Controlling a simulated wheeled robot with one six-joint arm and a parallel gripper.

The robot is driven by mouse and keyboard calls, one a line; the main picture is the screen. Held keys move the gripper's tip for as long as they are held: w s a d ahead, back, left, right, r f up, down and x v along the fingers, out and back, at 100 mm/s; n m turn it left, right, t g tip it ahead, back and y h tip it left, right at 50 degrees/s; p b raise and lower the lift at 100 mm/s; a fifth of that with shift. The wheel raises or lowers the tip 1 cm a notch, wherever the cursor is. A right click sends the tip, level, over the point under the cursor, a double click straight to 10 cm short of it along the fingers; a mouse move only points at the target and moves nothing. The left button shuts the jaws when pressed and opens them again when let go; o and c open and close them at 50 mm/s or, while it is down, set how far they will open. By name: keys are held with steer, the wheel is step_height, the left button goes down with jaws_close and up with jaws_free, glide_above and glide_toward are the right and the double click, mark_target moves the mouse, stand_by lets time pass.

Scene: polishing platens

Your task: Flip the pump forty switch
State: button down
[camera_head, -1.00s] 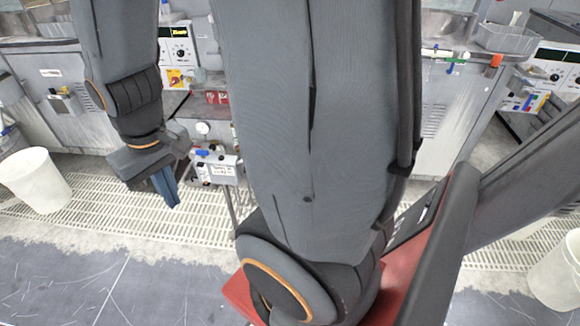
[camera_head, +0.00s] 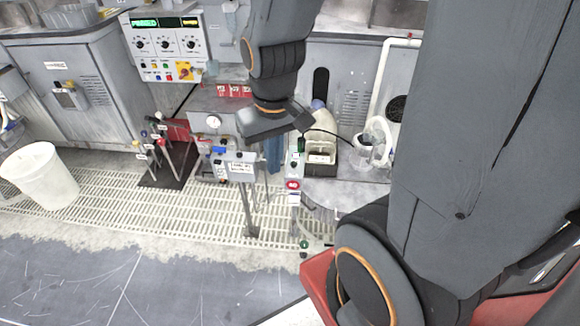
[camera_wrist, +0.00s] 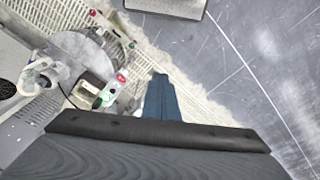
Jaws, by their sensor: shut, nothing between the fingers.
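A small grey box with a white label (camera_head: 240,167) stands on a thin post left of my fingers in the head view; its lettering is too small to read. A narrow upright box (camera_head: 294,168) with a green top and a red round mark stands just right of my fingers. I cannot tell which one carries the pump forty switch. The red mark (camera_wrist: 121,78) also shows in the wrist view, left of my fingers. My gripper (camera_head: 273,157) points down between the two boxes, its blue-grey fingers shut and empty. The fingers (camera_wrist: 160,96) show in the wrist view.
A control panel with knobs (camera_head: 165,48) is at the back left. Several levers (camera_head: 160,140) stand on a dark mat. A white bucket (camera_head: 40,176) is at the left. A pale container (camera_head: 320,146) stands behind the narrow box. The grey floor in front (camera_head: 70,275) is open.

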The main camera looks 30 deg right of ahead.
steer(key=w+a+f+t+b, duration=0.2)
steer(key=w+f+t+b, duration=0.35)
steer(key=w+f, duration=1)
steer(key=w+d+f+m+g+h+b, duration=0.1)
steer(key=w+d+f+h+b, duration=0.3)
steer(key=d+f, duration=0.4)
steer(key=shift+h+b, duration=0.5)
steer(key=shift+h, duration=0.7)
steer(key=shift+w+f, duration=0.1)
